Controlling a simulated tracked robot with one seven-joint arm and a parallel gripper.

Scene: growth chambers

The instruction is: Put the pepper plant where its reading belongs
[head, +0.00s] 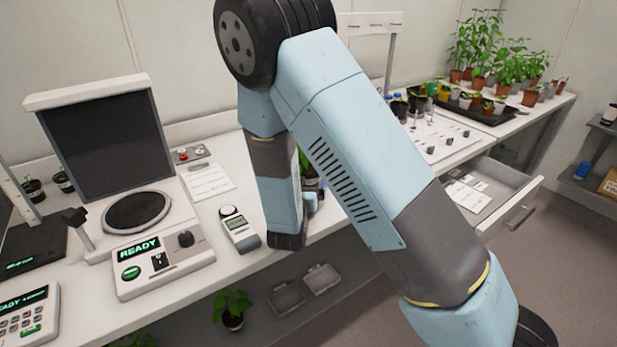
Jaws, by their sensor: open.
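A small green plant in a brown pot (311,183) stands on the bench, mostly hidden behind my arm; I cannot tell for sure that it is the pepper plant. My gripper (312,203) is low at the bench beside this pot, open, and largely covered by my own arm links; whether it touches the pot cannot be seen. A handheld meter (238,228) lies on the bench left of my arm, its screen too small to read. An imaging station (137,211) with a dark round plate and dark back panel stands further left; its control box (160,262) reads READY.
A keypad device (27,312) sits at the front left. At the right are a white board with marks (440,140), a black tray of pots (478,112), several tall plants (490,50) and an open drawer (490,190). Another potted plant (232,310) stands on the lower shelf.

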